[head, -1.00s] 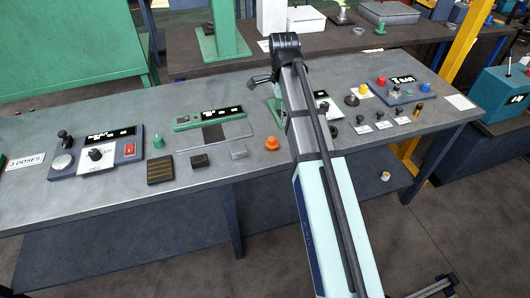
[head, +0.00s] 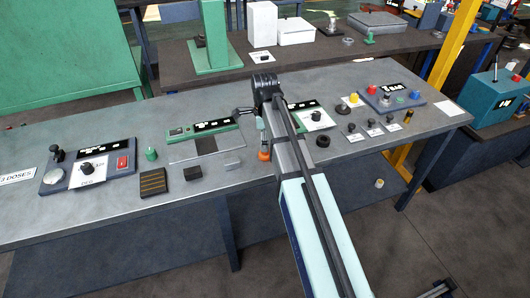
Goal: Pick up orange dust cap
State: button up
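The orange dust cap (head: 264,155) is a small round orange piece on the grey bench top, near its front edge and just left of my arm. My gripper (head: 262,146) points down at the cap, directly above it in the head view. It is small and partly hidden by my arm. I cannot tell whether its fingers touch the cap or whether they are open or shut.
Right of my arm are several black knobs (head: 323,140) and a control box (head: 391,97).

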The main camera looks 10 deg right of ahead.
jog(key=shift+w+d+f+p, duration=0.1)
jog(key=shift+f+p, duration=0.25)
jog(key=shift+f, duration=0.7)
jog(key=shift+s+d+f+p, duration=0.15)
jog(key=shift+f+p, duration=0.15)
jog(key=shift+f, duration=0.75)
jog(key=shift+w+d+f+p, duration=0.15)
jog(key=shift+f+p, duration=0.2)
jog(key=shift+f, duration=0.7)
jog(key=c, duration=1.1)
